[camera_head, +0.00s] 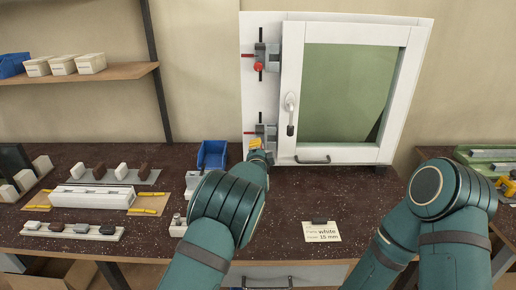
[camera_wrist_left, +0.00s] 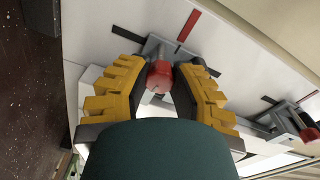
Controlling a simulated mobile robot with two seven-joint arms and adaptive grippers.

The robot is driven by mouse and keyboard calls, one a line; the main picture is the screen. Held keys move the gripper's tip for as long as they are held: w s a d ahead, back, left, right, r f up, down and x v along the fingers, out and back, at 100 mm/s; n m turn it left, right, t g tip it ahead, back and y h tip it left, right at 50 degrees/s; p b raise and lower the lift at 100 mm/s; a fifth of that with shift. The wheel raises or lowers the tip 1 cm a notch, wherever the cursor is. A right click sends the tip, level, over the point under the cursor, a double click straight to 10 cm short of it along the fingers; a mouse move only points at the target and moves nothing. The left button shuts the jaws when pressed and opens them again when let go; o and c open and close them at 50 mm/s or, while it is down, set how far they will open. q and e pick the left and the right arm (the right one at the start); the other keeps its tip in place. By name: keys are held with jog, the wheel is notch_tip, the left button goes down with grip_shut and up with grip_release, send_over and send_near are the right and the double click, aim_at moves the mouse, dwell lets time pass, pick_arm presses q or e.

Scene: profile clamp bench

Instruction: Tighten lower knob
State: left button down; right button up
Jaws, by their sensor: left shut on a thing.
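The lower clamp (camera_head: 269,131) is grey and sits low on the white frame's left upright. Its red lower knob (camera_wrist_left: 160,77) shows in the left wrist view between my yellow fingers. My left gripper (camera_head: 258,153) is shut on this knob; it also shows in the left wrist view (camera_wrist_left: 160,88). In the head view the gripper hides the knob. The upper clamp (camera_head: 270,57) has a red knob (camera_head: 258,67) with nothing touching it. My right arm shows at the right, but its gripper is out of view.
A white-framed window (camera_head: 289,70) with a handle (camera_head: 291,115) stands right of the clamps. A blue bin (camera_head: 212,154) stands on the dark bench left of my gripper. A label card (camera_head: 322,232) lies in front. A white profile (camera_head: 92,197) and small blocks lie left.

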pick_arm(q)
jog(key=shift+m, duration=1.2)
jog(key=c, duration=0.7)
grip_release()
jog(key=shift+c, duration=0.2)
jog(key=s, duration=1.2)
jog(key=shift+a+r, duration=0.25)
